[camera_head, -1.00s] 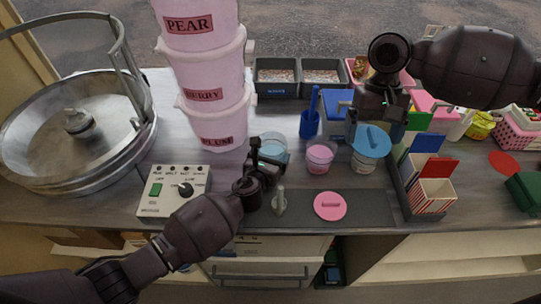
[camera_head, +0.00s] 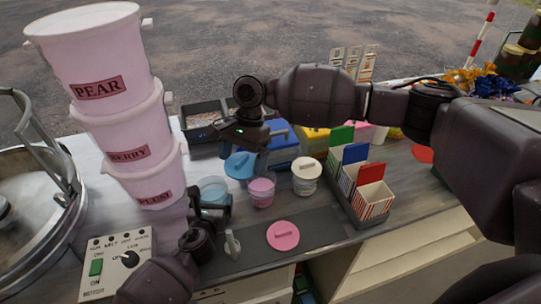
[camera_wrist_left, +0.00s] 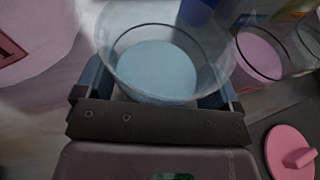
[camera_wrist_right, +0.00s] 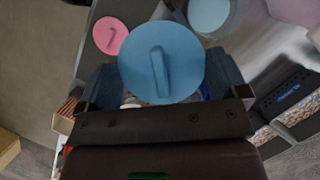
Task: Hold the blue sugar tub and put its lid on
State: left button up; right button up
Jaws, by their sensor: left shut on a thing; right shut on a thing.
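The blue sugar tub (camera_head: 213,188) is a clear cup with blue sugar in it. It stands upright and open on the counter, and it fills the middle of the left wrist view (camera_wrist_left: 160,70). My left gripper (camera_head: 212,205) is shut on it, one finger on each side. The round blue lid (camera_head: 240,167) has a bar handle on top, plain in the right wrist view (camera_wrist_right: 161,62). My right gripper (camera_head: 252,143) is shut on it and holds it up behind and right of the tub, apart from it.
A pink sugar tub (camera_head: 262,192) stands open just right of the blue one. A pink lid (camera_head: 283,236) lies on the dark mat (camera_head: 325,233). A cream-lidded tub (camera_head: 306,178) stands further right. Stacked pink buckets (camera_head: 125,125) rise close on the left.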

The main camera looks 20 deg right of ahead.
jog(key=w+a+f+m+t+y, duration=0.1)
jog(key=w+a+m, duration=0.1)
jog(key=a+m, duration=0.15)
jog(key=w+a+f+m+t, duration=0.1)
jog(key=w+a+m, duration=0.15)
jog(key=a, duration=0.25)
jog(key=shift+s+f, duration=0.15)
jog(key=shift+f, duration=0.95)
jog(key=shift+s+f, duration=0.2)
jog(key=shift+f, duration=0.85)
jog(key=shift+s+f, duration=0.15)
jog(key=shift+f, duration=0.95)
jog(key=shift+a+f, duration=0.1)
jog(key=shift+f, duration=0.05)
jog(key=o, duration=0.6)
jog(key=shift+c, duration=0.2)
notch_tip(320, 180, up, 6)
grip_shut()
